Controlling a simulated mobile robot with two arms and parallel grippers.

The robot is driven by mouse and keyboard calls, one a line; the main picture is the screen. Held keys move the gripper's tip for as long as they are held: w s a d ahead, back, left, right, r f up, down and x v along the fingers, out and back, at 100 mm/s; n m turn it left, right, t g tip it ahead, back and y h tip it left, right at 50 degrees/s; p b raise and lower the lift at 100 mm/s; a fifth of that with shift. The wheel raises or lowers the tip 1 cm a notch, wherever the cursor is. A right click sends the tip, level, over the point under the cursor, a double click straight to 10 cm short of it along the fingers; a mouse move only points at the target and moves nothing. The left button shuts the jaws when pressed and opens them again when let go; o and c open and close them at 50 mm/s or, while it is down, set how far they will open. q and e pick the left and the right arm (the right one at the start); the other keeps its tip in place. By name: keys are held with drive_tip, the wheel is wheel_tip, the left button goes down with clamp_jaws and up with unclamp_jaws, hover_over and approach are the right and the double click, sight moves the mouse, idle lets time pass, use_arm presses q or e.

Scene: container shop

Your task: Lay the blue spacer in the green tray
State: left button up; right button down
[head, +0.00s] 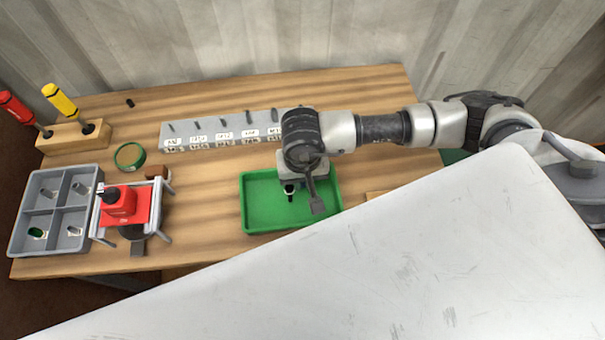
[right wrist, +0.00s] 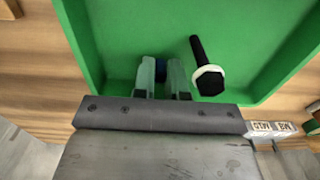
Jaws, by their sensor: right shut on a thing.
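The green tray (head: 262,215) lies on the wooden table, right of the middle in the head view. My right gripper (head: 305,190) is over it, with its fingers mostly hidden by the wrist in the head view. In the right wrist view, the two fingers of my right gripper (right wrist: 161,80) are shut on the blue spacer (right wrist: 161,70), of which only a small dark blue part shows between them. The spacer is over the green tray (right wrist: 125,40); I cannot tell whether it touches the floor. My left gripper is not in view.
A black bolt with a white ring (right wrist: 208,80) is in the tray, just right of the fingers. A grey labelled rack (head: 185,132) stands behind. At left are a grey compartment tray (head: 40,210), a red device in a frame (head: 120,208) and a screwdriver block (head: 70,138).

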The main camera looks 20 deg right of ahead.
drive_tip(key=shift+f, duration=0.2)
drive_tip(key=shift+f+b, duration=0.2)
drive_tip(key=shift+b, duration=0.1)
drive_tip(key=c, duration=1.2)
unclamp_jaws()
drive_tip(key=shift+r, duration=0.1)
